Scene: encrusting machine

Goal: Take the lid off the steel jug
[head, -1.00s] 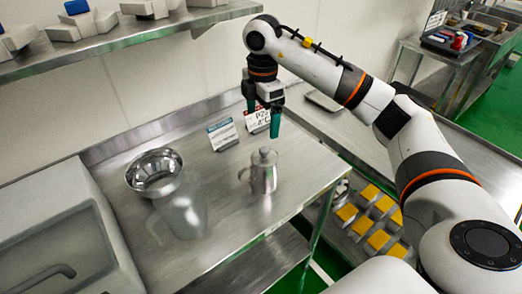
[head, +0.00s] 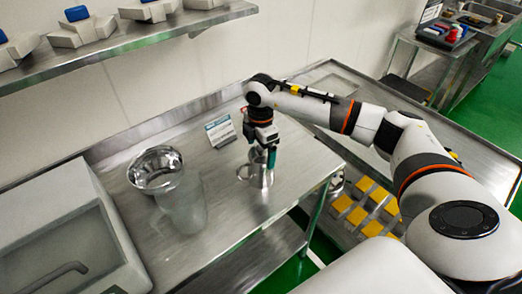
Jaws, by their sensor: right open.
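The steel jug (head: 266,179) stands upright on the steel table. Its handle is on the left side. My right gripper (head: 263,157) is directly above the jug, pointing down, with its teal fingers at the height of the jug's top. The fingers and wrist hide the lid, so I cannot tell whether they touch it. The right gripper is open. My left gripper is not in view.
A steel bowl (head: 155,169) and a clear pitcher (head: 184,208) stand left of the jug. A small sign (head: 220,131) stands behind it. A grey box-like machine (head: 55,240) is at the left. The table's front right edge is close to the jug.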

